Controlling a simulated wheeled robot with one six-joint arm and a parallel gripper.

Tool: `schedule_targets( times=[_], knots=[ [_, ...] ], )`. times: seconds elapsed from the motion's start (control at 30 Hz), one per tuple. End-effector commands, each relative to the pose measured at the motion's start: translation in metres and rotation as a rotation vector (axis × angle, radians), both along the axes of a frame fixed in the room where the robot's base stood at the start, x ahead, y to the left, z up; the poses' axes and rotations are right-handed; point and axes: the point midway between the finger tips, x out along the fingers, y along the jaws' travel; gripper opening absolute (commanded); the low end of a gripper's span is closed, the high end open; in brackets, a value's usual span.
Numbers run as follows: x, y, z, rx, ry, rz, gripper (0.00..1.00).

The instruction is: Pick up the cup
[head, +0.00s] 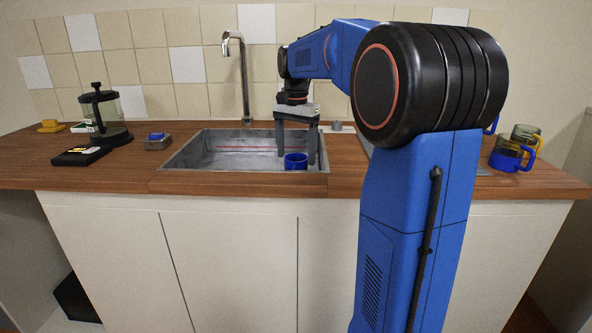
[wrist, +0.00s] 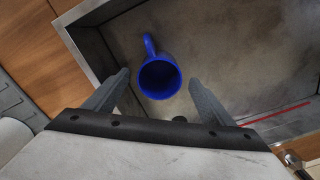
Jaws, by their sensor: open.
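A blue cup (head: 296,161) sits in the right part of the metal sink (head: 190,160). In the wrist view the cup (wrist: 159,79) stands on the sink floor near a sink wall, its opening facing the camera and its handle pointing to the top of the picture. My gripper (head: 296,158) hangs over the sink with its fingers pointing down. In the wrist view my gripper (wrist: 158,76) is open and empty, with one finger on each side of the cup's position. I cannot tell how far the fingertips are above the cup.
A tap (head: 243,75) rises behind the sink. A French press (head: 104,115), a black box (head: 81,155) and a small tray with a blue item (head: 157,140) stand left of the sink. Several mugs (head: 512,152) stand at the counter's right end. The sink's left part is clear.

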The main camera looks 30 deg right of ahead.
Motion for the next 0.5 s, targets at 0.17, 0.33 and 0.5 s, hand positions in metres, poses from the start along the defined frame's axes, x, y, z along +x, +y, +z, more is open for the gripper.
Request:
schedule_targets(
  times=[0.17,0.33,0.5],
  knots=[
    [-0.002,0.001,-0.025,0.000,0.001,0.000,0.77],
    [-0.001,0.001,-0.035,0.000,0.000,0.000,0.77],
    [-0.001,0.001,-0.036,0.000,-0.001,0.000,0.77]
  ],
)
